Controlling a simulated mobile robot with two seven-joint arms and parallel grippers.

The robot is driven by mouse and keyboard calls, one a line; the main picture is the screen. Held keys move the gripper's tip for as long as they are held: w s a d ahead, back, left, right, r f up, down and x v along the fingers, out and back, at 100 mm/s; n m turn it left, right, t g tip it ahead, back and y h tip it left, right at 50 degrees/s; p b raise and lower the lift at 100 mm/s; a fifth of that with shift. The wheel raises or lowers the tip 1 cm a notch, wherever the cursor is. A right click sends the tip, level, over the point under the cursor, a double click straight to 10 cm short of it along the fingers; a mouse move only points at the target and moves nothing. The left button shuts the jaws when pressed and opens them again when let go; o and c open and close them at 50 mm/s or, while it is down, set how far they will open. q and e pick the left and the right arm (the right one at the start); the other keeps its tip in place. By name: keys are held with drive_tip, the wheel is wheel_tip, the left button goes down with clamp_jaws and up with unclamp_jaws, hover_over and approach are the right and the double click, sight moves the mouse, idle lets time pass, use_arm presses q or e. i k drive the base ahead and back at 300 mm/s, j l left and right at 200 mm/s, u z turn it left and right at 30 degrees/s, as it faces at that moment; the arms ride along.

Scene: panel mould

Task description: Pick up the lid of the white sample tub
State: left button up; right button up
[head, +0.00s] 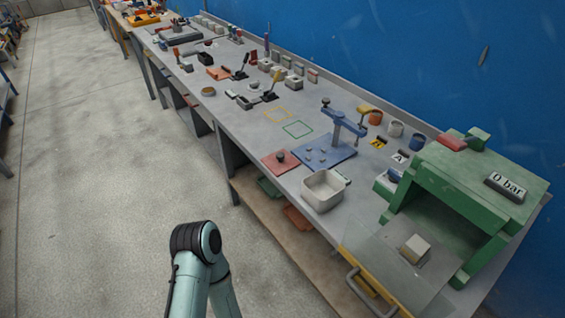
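A white, open, square tub (311,196) stands near the front edge of the bench. I see no lid on it. I cannot tell which of these is the sample tub. A small tan disc (208,92) lies near the front edge farther off; I cannot tell whether it is a lid. Neither of my grippers is in view; only a pale arm link of mine shows at the bottom.
A green press-like housing (480,169) with a "0 bar" display and a clear guard stands at the right. A blue plate with a clamp (325,152) and a red plate (272,165) lie beside the square tub. Small blocks and levers fill the far bench. Floor at left is clear.

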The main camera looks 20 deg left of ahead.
sight(281, 161)
drive_tip(key=z, duration=0.3)
drive_tip(key=j+z, duration=1.05)
drive_tip(key=j, duration=0.4)
drive_tip(key=k+j+z, duration=0.15)
drive_tip(key=j, duration=0.4)
